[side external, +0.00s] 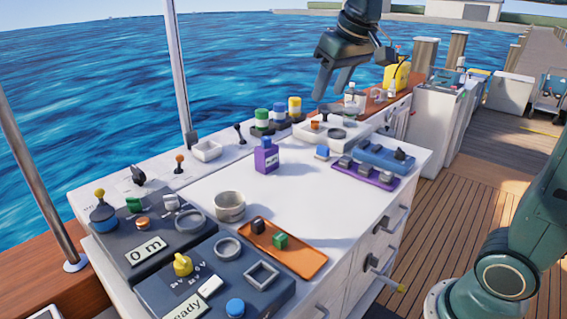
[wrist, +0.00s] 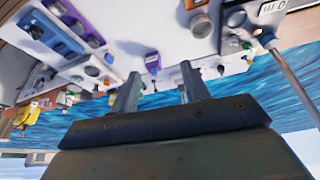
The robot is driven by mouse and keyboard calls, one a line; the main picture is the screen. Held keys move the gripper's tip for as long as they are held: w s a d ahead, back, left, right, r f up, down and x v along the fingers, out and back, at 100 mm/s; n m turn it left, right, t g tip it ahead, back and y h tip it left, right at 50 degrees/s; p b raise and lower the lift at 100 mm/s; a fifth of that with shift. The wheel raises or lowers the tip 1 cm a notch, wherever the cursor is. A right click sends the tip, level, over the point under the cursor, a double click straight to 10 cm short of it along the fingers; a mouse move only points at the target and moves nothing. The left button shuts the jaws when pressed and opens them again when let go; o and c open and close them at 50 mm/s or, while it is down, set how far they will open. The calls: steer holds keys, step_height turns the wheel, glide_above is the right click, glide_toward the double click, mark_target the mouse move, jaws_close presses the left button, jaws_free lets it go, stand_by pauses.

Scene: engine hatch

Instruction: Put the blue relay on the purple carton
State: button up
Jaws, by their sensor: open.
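The purple carton (side external: 266,158) stands upright on the white worktop, with a pale label and a bluish top; it also shows in the wrist view (wrist: 152,62). A small blue block with pale sides, which looks like the blue relay (side external: 322,152), sits on the worktop to the right of the carton, apart from it. It appears small in the wrist view (wrist: 109,58). My gripper (side external: 332,92) is open and empty, high above the back of the worktop. In the wrist view its two fingers (wrist: 158,78) point toward the worktop with nothing between them.
A purple tray (side external: 352,176) with grey parts and a blue holder (side external: 385,158) lie to the right. An orange tray (side external: 308,263) holds a dark block and a green block. A grey cup (side external: 229,206) stands left of it. The worktop's middle is clear.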

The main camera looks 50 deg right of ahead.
steer(key=s+a+f, duration=0.1)
steer(key=s+f, duration=0.2)
steer(key=s, duration=0.3)
steer(key=s+a+f+n, duration=0.1)
steer(key=s+a+f, duration=0.1)
steer(key=s+f, duration=0.2)
steer(key=s+a+f+t+y, duration=0.1)
steer(key=s+f, duration=0.2)
steer(key=s, duration=0.6)
steer(key=shift+s+a+f+n, duration=0.25)
steer(key=shift+n, duration=0.05)
